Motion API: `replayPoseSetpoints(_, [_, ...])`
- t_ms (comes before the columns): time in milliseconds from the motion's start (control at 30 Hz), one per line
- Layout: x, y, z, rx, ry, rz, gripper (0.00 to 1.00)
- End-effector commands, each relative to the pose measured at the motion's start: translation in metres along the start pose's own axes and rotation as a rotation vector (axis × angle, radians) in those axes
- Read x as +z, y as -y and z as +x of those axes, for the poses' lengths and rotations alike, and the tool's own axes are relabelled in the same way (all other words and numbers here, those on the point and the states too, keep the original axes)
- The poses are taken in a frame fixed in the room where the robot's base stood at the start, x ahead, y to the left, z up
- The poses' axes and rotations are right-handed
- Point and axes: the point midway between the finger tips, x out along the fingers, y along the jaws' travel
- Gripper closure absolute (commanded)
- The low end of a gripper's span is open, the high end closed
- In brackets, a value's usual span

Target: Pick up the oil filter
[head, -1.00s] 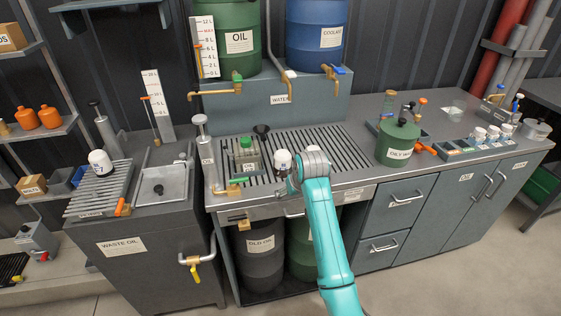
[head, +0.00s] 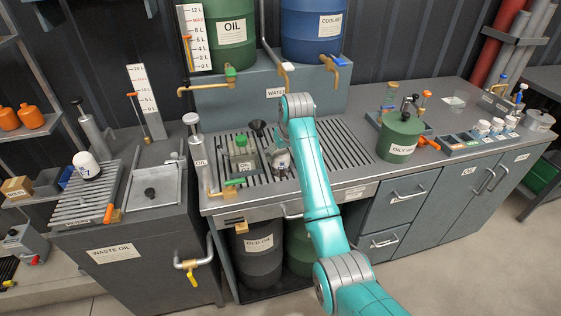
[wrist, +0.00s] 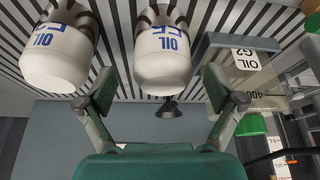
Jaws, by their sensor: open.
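Two white oil filters with blue "OIL" lettering and dark ends show in the wrist view on the slatted grating. One (wrist: 163,58) is in the middle and the other (wrist: 57,55) is at the left. My gripper (wrist: 159,90) is open, with one finger on each side of the middle filter; I cannot tell whether either touches it. In the head view my gripper (head: 280,160) is low over the grating, right of the green-capped oil bottle (head: 243,158), and my arm hides the filters there. Another white filter (head: 87,166) stands on the left rack.
The grating (head: 345,150) is framed by the metal bench. The clear oil bottle (wrist: 250,80) is close to my right finger in the wrist view. A black funnel (head: 258,127) is behind the bottle. A green oily-waste can (head: 400,138) stands to the right.

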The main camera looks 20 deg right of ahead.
Motion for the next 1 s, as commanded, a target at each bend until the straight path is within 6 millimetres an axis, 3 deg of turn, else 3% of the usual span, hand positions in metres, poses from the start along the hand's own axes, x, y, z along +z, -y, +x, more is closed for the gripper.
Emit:
replayPoseSetpoints(167, [0.001, 0.001, 0.011, 0.000, 0.001, 0.000, 0.07])
replayPoseSetpoints(500, [0.001, 0.003, 0.053, 0.000, 0.000, 0.000, 0.07])
replayPoseSetpoints(767, [0.001, 0.003, 0.056, 0.000, -0.001, 0.000, 0.07])
replayPoseSetpoints(800, [0.001, 0.003, 0.056, 0.000, -0.001, 0.000, 0.10])
replayPoseSetpoints(1000, [0.001, 0.003, 0.056, 0.000, 0.000, 0.000, 0.60])
